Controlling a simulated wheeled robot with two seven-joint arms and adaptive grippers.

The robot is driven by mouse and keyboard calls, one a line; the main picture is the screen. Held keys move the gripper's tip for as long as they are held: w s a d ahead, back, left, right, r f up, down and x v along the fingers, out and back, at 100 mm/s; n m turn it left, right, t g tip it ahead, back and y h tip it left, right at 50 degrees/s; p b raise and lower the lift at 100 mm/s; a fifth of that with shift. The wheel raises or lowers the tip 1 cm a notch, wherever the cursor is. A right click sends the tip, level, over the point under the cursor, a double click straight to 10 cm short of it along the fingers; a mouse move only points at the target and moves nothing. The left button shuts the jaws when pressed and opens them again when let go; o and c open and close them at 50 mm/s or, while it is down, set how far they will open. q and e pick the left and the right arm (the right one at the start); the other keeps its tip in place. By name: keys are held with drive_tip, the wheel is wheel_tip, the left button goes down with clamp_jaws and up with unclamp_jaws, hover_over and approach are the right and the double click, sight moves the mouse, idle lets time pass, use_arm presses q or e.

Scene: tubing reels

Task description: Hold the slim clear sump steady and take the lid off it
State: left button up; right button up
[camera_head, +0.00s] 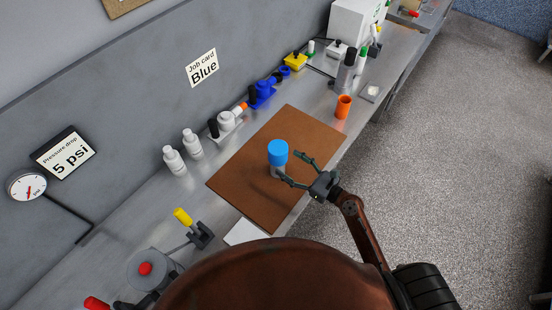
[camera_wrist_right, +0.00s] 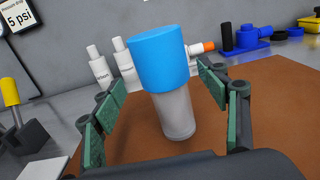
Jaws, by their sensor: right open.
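The slim clear sump (camera_wrist_right: 176,115) stands upright on the brown mat with a wide blue lid (camera_head: 278,150) on its top. The lid also fills the middle of the right wrist view (camera_wrist_right: 160,58). My right gripper (camera_head: 292,168) is open, its green-padded fingers to either side of the sump in the right wrist view, with gaps visible. In the head view it reaches in from the right, and the lower part of the sump is partly hidden behind a finger. My left gripper is not seen in either view.
The brown mat (camera_head: 240,185) lies on a metal bench. Two white bottles (camera_head: 174,160) stand behind it by the wall. White and blue filter heads (camera_head: 262,92) line the back, and an orange cup (camera_head: 343,106) stands right of the mat. A yellow-handled valve (camera_head: 184,217) stands left.

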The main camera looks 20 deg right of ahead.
sight(283, 158)
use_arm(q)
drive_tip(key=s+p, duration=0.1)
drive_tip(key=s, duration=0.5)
use_arm(e)
drive_tip(key=x, duration=0.3)
drive_tip(key=shift+w+r, duration=0.25)
drive_tip(key=shift+r, duration=0.15)
drive_tip(key=shift+x, duration=1.1)
drive_tip(key=shift+w+a+f, duration=0.1)
drive_tip(key=shift+w, duration=0.1)
drive_tip(key=c, duration=1.7)
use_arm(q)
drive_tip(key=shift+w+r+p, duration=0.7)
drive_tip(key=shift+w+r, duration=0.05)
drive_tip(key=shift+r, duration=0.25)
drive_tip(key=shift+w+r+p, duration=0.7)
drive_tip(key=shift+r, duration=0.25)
use_arm(e)
drive_tip(key=shift+r, duration=5.05)
